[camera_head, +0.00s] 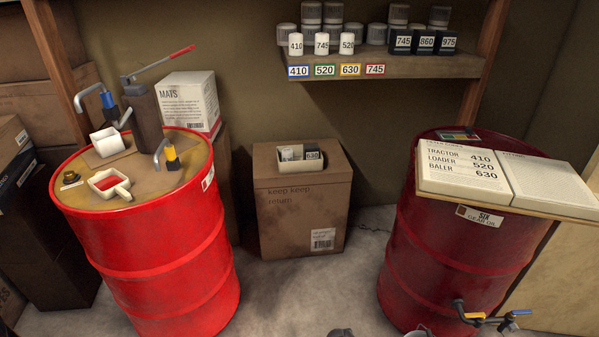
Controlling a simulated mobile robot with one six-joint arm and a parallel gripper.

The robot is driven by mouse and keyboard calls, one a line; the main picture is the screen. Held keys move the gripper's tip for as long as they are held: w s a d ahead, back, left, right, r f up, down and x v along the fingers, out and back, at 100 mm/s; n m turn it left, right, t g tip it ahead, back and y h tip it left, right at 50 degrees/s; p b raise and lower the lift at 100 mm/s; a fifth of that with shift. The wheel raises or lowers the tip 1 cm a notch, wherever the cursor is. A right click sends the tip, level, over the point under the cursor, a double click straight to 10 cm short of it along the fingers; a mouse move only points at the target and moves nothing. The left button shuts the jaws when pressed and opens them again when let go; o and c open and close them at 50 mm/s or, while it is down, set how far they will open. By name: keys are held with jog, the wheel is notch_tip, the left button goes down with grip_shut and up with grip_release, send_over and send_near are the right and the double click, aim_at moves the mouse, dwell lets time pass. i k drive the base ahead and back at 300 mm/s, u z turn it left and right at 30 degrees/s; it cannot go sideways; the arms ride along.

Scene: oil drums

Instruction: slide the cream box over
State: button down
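A small open cream box (292,167) stands on top of a closed brown cardboard carton (303,208) against the back wall, between the two red drums. It holds a pale item (290,153) on its left and a dark item labelled 630 (313,154) on its right. A white carton printed MATS (187,103) stands behind the left drum. I cannot make out my gripper. Only small grey shapes cut off at the bottom edge show, and I cannot tell what they are.
The left red drum (172,258) carries a pump, taps and small white vessels. The right red drum (440,245) carries an open book (463,170) on a board. A wall shelf (405,66) holds several filters above coloured number labels. Bare floor (300,292) lies between the drums.

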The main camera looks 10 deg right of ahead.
aim_at(298, 165)
jog(key=k, duration=0.95)
jog(key=u, duration=0.3)
jog(key=i, duration=0.5)
jog(key=u, duration=0.5)
jog(key=i, duration=1.65)
jog(key=z, duration=0.9)
jog(key=i, duration=0.75)
jog(key=z, duration=0.45)
